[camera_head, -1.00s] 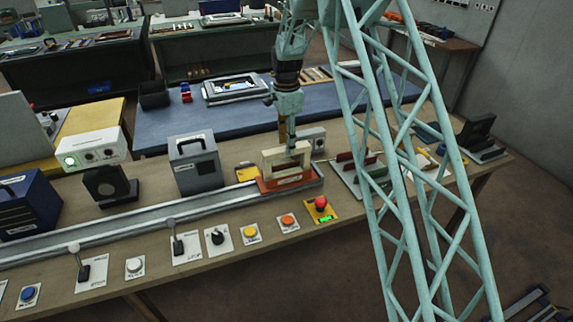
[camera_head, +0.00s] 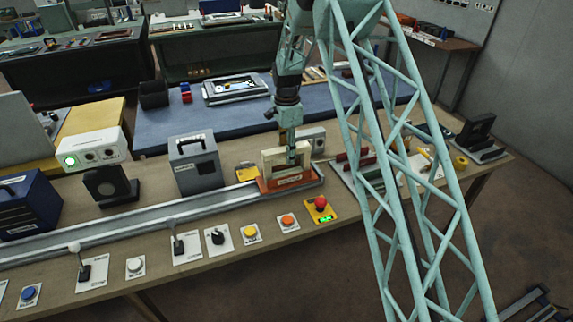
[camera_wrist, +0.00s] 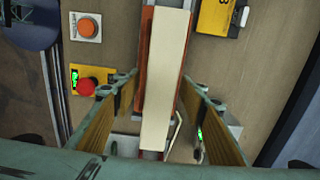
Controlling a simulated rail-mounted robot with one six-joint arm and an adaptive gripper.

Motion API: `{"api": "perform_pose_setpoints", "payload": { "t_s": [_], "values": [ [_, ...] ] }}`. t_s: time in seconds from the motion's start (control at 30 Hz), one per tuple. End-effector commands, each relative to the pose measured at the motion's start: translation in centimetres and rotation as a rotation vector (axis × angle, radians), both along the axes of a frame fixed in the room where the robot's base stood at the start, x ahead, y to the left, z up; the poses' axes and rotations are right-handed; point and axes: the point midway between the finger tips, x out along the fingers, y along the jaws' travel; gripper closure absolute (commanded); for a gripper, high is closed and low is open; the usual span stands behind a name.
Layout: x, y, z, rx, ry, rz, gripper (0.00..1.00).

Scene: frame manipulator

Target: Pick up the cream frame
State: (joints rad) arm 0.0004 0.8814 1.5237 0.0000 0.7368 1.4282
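The cream frame (camera_head: 272,158) stands upright in an orange-red holder (camera_head: 268,186) at the right end of the rail. In the wrist view the cream frame (camera_wrist: 166,70) is a long pale bar seen from above, with the orange-red holder (camera_wrist: 142,60) showing along its left side. My gripper (camera_head: 291,157) is over the cream frame, pointing down. In the wrist view my gripper (camera_wrist: 158,80) is open, with one wood-coloured finger on each side of the frame and visible gaps between. The head view does not show clearly how low the fingertips reach.
A red stop button (camera_head: 320,202) on a yellow plate and an orange button (camera_head: 288,221) lie in front of the holder. A grey box (camera_head: 196,165) stands to the left behind the rail (camera_head: 120,231). A yellow-topped item (camera_wrist: 214,15) lies right of the frame.

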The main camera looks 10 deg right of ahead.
Motion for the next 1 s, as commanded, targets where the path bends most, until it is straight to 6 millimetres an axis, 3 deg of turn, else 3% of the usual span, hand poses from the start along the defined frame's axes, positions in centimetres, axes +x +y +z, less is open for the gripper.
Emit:
{"api": "perform_pose_setpoints", "payload": {
  "t_s": [0.23, 0.63, 1.0],
  "values": [
    [0.01, 0.00, 0.02, 0.000, 0.000, 0.000, 0.63],
    [0.01, 0.00, 0.02, 0.000, 0.000, 0.000, 1.00],
    [0.06, 0.00, 0.20, 0.000, -0.002, 0.000, 1.00]
  ]
}}
